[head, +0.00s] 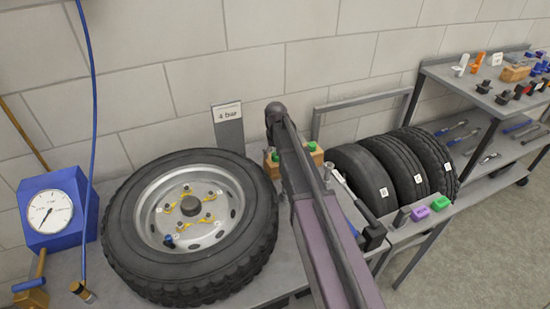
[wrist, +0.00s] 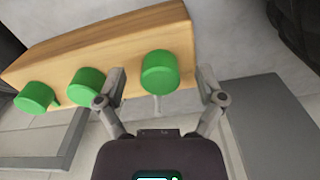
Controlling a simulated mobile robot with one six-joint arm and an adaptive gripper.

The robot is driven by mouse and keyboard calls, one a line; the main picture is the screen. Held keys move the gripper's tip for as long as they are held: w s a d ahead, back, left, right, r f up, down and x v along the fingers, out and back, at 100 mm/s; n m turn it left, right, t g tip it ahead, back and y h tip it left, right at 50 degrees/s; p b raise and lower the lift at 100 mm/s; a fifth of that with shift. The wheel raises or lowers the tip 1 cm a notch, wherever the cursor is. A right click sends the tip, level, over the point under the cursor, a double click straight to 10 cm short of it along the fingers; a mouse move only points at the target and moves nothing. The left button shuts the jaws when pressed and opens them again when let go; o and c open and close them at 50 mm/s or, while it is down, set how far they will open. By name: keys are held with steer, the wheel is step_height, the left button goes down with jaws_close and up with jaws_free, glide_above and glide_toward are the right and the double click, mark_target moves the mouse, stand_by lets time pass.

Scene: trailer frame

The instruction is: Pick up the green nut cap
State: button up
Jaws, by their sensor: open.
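Three green nut caps sit in a row on a wooden block (wrist: 110,45) in the wrist view: a left cap (wrist: 35,97), a middle cap (wrist: 86,87) and a right cap (wrist: 160,71). My gripper (wrist: 162,82) is open, with one finger on each side of the right cap in the picture. The left finger overlaps the edge of the middle cap. I cannot tell whether either finger touches a cap. In the head view, green caps (head: 310,146) show on the block beside my arm, which hides part of the block and my gripper.
A large tyre on a rim (head: 130,235) lies on the bench left of the block. A "4 bar" sign (head: 228,128) stands behind it. Several upright tyres (head: 362,175) stand to the right. A blue gauge box (head: 48,215) is at far left.

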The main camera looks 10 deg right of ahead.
stand_by(0.3)
steer(key=c, duration=0.8)
steer(key=shift+c, duration=0.3)
steer(key=shift+r, duration=0.2)
step_height(320, 180, up, 10)
steer(key=p, duration=1)
steer(key=shift+f, duration=0.2)
steer(key=shift+s, duration=0.15)
